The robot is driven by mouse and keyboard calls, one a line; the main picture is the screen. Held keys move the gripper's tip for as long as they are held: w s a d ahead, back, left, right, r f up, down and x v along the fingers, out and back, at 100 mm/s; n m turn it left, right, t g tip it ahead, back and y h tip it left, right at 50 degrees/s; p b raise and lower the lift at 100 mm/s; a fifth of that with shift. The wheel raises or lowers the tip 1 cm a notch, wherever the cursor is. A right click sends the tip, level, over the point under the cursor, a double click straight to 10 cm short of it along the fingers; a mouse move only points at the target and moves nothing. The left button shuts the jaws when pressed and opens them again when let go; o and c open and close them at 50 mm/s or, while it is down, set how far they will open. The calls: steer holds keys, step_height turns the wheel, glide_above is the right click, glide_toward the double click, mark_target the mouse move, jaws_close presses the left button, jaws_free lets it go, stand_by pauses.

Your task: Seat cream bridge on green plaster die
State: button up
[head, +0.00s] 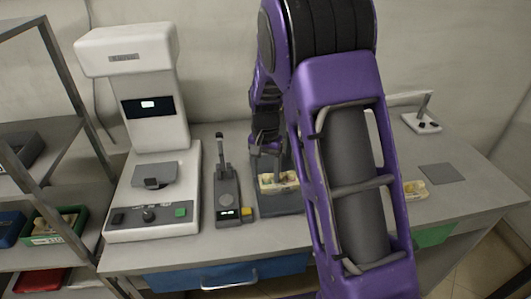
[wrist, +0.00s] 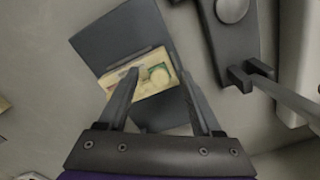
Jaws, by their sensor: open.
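A cream block with a green patch (wrist: 158,75) sits on a dark grey plate (wrist: 112,38) in the wrist view. It also shows in the head view (head: 282,183), on the dark grey stand. The green patch looks like the green plaster die. I cannot tell whether the cream bridge is among the pale parts beside it. A second small cream piece (head: 415,188) lies on the bench at right, too small to identify. My gripper (wrist: 151,64) is open, its fingertips over the cream block. I cannot tell whether they touch it.
A white machine (head: 150,190) stands at left on the bench (head: 350,262). A small grey device with a lever (head: 227,195) is left of the stand. A grey pad (head: 441,173) and a white lever device (head: 421,122) are at right. Shelves with bins (head: 50,225) stand far left.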

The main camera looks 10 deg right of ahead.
step_height(320, 180, up, 17)
steer(key=p, duration=0.2)
steer(key=shift+f, duration=0.1)
